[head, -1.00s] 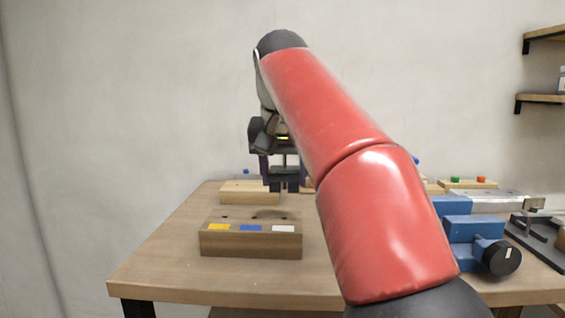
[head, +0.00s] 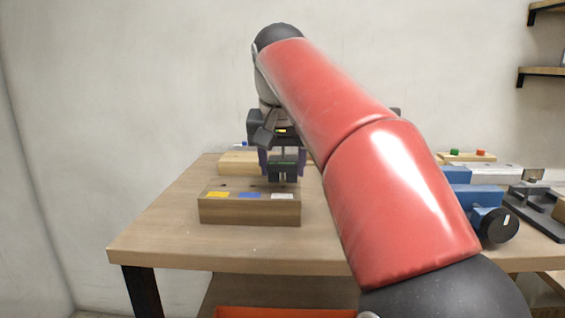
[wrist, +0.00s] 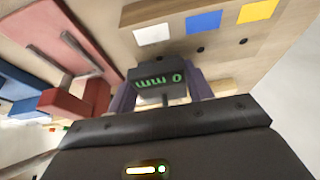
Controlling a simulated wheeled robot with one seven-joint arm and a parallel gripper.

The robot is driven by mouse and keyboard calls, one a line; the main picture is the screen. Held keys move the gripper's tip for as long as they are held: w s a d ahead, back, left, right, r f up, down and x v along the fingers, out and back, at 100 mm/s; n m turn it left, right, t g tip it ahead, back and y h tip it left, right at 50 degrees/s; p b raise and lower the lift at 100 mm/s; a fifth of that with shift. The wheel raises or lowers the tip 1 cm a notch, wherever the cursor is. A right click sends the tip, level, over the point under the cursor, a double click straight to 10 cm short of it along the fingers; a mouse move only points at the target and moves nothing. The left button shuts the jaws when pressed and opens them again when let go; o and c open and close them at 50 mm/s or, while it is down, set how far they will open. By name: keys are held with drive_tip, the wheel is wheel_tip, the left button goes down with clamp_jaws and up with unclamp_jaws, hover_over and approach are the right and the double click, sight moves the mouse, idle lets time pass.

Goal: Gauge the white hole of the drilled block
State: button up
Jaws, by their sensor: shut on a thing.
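The drilled block (head: 250,211) is a brown wooden block near the table's front left, with yellow, blue and white labels along its top edge. Its white label (head: 283,196) is at the right end and also shows in the wrist view (wrist: 153,34). My gripper (head: 283,162) is shut on a dark gauge (head: 283,172) and holds it over the white-label end, behind the label. The gauge's display in the wrist view (wrist: 159,83) reads "0 mm" in green, upside down.
A lighter wooden block (head: 238,163) lies behind the drilled block. To the right are a blue device with a black knob (head: 497,225) and a board with green and red pieces (head: 467,156). My red arm covers the table's middle. The table's left side is clear.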

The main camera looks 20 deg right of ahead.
drive_tip(key=shift+f+b, duration=0.55)
drive_tip(key=shift+f, duration=0.25)
drive_tip(key=o, duration=1.3)
drive_tip(key=shift+c, duration=0.2)
